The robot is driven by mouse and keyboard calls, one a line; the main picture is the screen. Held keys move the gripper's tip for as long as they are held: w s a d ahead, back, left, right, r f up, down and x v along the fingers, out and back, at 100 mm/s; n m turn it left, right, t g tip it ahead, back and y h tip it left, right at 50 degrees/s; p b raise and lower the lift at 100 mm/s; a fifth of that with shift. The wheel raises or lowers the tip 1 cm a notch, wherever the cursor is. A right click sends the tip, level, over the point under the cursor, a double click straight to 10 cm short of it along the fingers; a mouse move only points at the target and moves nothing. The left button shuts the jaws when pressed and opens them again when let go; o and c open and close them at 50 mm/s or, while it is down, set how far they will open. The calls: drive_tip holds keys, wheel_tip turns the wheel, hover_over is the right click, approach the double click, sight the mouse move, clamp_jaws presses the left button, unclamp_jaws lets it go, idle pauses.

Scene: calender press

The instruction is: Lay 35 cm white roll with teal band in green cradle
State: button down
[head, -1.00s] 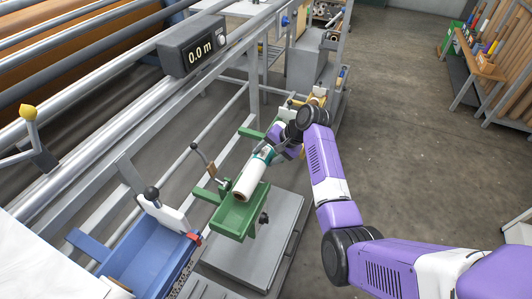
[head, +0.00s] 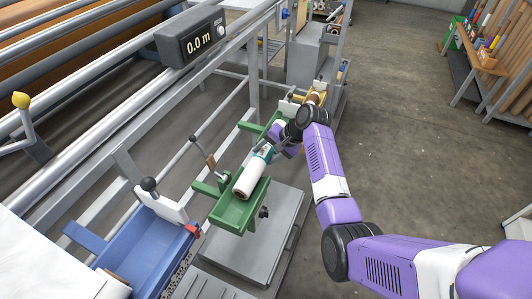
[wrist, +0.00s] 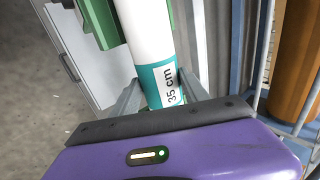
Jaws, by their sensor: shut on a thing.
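The white roll (head: 250,180) has a teal band, and its label reads "35 cm" in the wrist view (wrist: 167,85). My gripper (head: 272,153) is shut on the roll at the teal band, with a finger on each side. The roll's free end, with a brown core, points toward the viewer over the green cradle (head: 231,216). The roll lies along the cradle's length, in or just above its trough; I cannot tell whether it touches. In the wrist view a green part of the cradle (wrist: 104,22) shows beside the roll.
The machine frame with a "0.0 m" display (head: 197,38) runs along the left. Open floor lies to the right.

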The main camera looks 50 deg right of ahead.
drive_tip(key=shift+f, duration=0.2)
drive_tip(key=shift+c, duration=2.4)
unclamp_jaws()
drive_tip(key=v, duration=0.7)
drive_tip(key=shift+s+r, duration=0.2)
drive_tip(key=shift+r, duration=0.15)
